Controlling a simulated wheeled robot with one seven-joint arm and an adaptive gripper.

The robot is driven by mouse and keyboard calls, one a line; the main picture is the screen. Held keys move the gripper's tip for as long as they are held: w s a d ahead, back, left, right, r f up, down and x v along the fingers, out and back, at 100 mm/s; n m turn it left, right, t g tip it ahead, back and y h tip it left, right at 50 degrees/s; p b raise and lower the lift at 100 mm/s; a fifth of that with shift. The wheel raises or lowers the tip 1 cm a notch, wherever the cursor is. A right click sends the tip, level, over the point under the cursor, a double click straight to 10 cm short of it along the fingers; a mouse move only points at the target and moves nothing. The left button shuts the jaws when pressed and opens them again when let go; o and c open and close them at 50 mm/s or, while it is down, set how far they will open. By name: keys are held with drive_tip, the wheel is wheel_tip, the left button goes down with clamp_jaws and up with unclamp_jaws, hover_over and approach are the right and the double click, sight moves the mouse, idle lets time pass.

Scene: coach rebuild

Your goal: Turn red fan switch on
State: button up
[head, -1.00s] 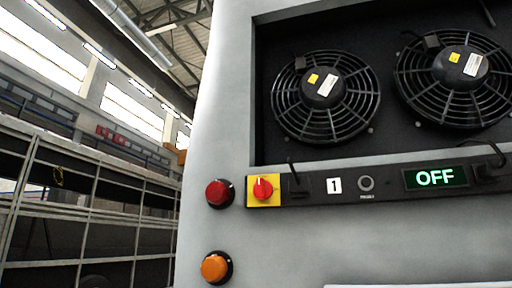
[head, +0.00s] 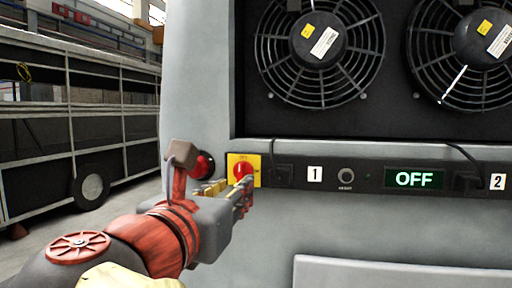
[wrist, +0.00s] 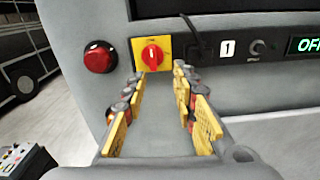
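The red fan switch (head: 242,169) is a red rotary knob on a yellow square plate (head: 233,160), at the left end of the black control strip. In the wrist view the knob (wrist: 152,54) stands with its grip roughly upright. My gripper (wrist: 162,72) is open, its yellow-padded fingers pointing at the switch with the knob between the fingertips in that view. In the head view my gripper (head: 246,190) partly covers the plate's lower edge. I cannot tell whether a finger touches the knob. A green display (head: 415,179) reads OFF.
A red round button (wrist: 100,57) sits just left of the switch. Two black fans (head: 319,46) are above the strip. A label "1" (head: 315,174) and small round button (head: 346,176) are to the right. A pale ledge (head: 400,274) juts out below.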

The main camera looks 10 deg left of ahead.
sight(239, 166)
drive_tip(key=shift+n, duration=0.4)
drive_tip(key=w, duration=0.2)
drive_tip(key=w+r+p, duration=0.1)
drive_tip(key=w, duration=0.1)
drive_tip(key=w+r+p, duration=0.1)
drive_tip(key=w, duration=0.2)
drive_tip(key=shift+w+a, duration=0.1)
drive_tip(key=shift+a, duration=0.2)
drive_tip(key=shift+c, duration=0.5)
clamp_jaws()
